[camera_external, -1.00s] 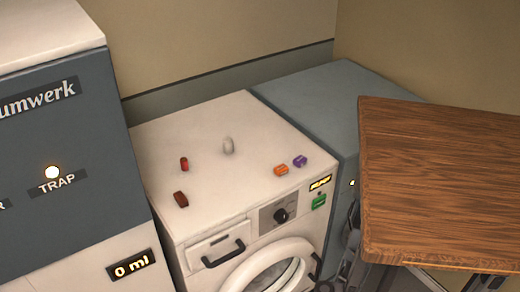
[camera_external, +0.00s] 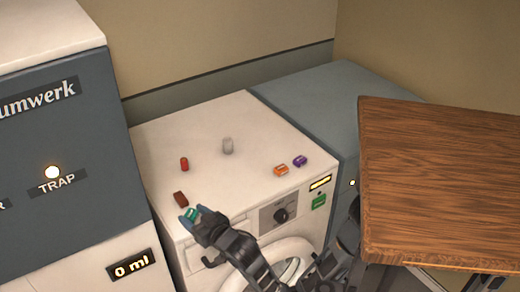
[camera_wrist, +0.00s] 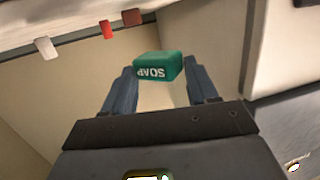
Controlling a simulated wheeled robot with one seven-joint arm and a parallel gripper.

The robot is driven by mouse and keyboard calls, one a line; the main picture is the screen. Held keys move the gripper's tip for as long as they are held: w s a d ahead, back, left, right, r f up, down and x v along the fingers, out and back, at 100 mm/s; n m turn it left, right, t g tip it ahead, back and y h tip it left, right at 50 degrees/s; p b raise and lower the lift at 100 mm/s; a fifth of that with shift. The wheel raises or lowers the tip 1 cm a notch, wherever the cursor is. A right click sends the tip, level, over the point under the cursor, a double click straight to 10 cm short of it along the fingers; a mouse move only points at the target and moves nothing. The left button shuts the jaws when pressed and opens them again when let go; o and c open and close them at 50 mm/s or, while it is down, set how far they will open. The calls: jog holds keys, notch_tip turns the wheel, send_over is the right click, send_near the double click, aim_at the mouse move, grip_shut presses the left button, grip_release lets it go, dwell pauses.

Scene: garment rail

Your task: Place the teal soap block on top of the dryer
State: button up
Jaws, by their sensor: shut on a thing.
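A teal soap block (camera_external: 191,214) marked SOAP is held between the two fingertips of my gripper (camera_external: 189,218). In the wrist view the soap block (camera_wrist: 158,66) sits between the blue-grey fingers of my gripper (camera_wrist: 160,80). In the external view it appears at the front left corner of a white front-loading machine (camera_external: 235,185). Its height above that top is hard to tell. The machine has a round door, a dial and a small lit label too small to read. A blue-grey machine (camera_external: 315,95) stands to its right.
On the white top lie a brown block (camera_external: 180,199), a red cylinder (camera_external: 184,164), a pale grey cylinder (camera_external: 228,146), an orange block (camera_external: 281,170) and a purple block (camera_external: 300,161). The middle of the top is clear. A wooden tabletop (camera_external: 440,185) stands at the right.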

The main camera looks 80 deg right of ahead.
jog(key=s+d+r+m+g+h, duration=0.2)
jog(key=s+d+m+g+h, duration=0.1)
jog(key=d, duration=0.5)
jog(key=s+d+r+m+g+h, duration=0.2)
jog(key=s+d, duration=0.2)
jog(key=d, duration=0.4)
jog(key=m+g+h, duration=0.2)
jog(key=m+g, duration=0.2)
jog(key=g, duration=0.1)
send_over(261, 185)
jog(key=shift+a+r, duration=0.1)
jog(key=shift+r, duration=0.35)
jog(key=shift+f, duration=4.8)
jog(key=shift+f, duration=0.3)
jog(key=o, duration=1)
jog(key=shift+o, duration=0.2)
